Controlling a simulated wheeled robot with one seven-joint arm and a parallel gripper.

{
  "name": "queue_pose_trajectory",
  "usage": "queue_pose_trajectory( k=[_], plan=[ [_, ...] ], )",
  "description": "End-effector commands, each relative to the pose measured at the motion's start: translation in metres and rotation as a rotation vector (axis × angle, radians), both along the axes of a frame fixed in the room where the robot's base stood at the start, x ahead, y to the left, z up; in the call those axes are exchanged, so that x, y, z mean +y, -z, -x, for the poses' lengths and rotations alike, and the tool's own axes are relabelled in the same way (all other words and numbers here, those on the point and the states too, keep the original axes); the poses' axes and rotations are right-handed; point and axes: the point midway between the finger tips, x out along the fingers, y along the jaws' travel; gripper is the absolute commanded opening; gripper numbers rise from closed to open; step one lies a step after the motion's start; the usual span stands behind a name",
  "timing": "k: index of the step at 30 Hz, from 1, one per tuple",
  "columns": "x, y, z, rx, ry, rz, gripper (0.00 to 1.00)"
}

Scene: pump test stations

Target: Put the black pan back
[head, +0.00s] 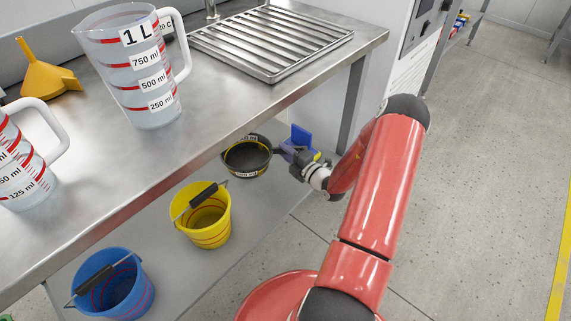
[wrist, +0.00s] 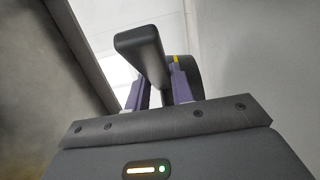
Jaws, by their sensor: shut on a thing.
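The black pan (head: 246,160) is a round dark vessel with white labels and a thin yellow line near its rim. In the head view it is under the steel bench's front edge, above or on the lower shelf; I cannot tell whether it touches the shelf. My gripper (head: 284,151) is at its right side, shut on it. In the wrist view a thick dark bar, seemingly the pan's handle (wrist: 140,42), stands between the purple fingers (wrist: 158,88). The fingertips and most of the pan are hidden there.
A yellow bucket (head: 204,226) and a blue bucket (head: 121,293) stand left of the pan on the lower shelf (head: 240,222). A blue object (head: 301,135) is just behind my gripper. The bench top (head: 120,160) overhangs, with a measuring jug (head: 150,92) on it. Floor to the right is clear.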

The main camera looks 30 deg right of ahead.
Motion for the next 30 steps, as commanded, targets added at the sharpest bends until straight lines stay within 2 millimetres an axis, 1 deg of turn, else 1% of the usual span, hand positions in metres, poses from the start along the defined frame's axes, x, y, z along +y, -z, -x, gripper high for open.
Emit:
queue_pose_trajectory(
  k=[1, 5, 11, 13, 21, 24, 25, 27, 30],
  plan=[
    [0.000, 0.004, -0.001, -0.002, 0.000, 0.000, 0.00],
    [0.000, 0.011, -0.001, -0.003, 0.000, -0.001, 0.00],
    [0.000, 0.041, 0.000, 0.001, 0.000, -0.003, 0.00],
    [0.000, 0.049, 0.000, -0.002, 0.000, -0.001, 0.00],
    [0.000, 0.050, 0.000, -0.002, 0.000, 0.000, 0.00],
    [0.000, 0.053, 0.000, -0.002, 0.000, 0.000, 0.00],
    [0.000, 0.053, 0.000, -0.001, 0.000, 0.000, 0.24],
    [0.000, 0.053, 0.000, -0.001, 0.000, 0.001, 0.34],
    [0.000, 0.053, 0.000, -0.001, 0.000, 0.000, 0.45]
  ],
)
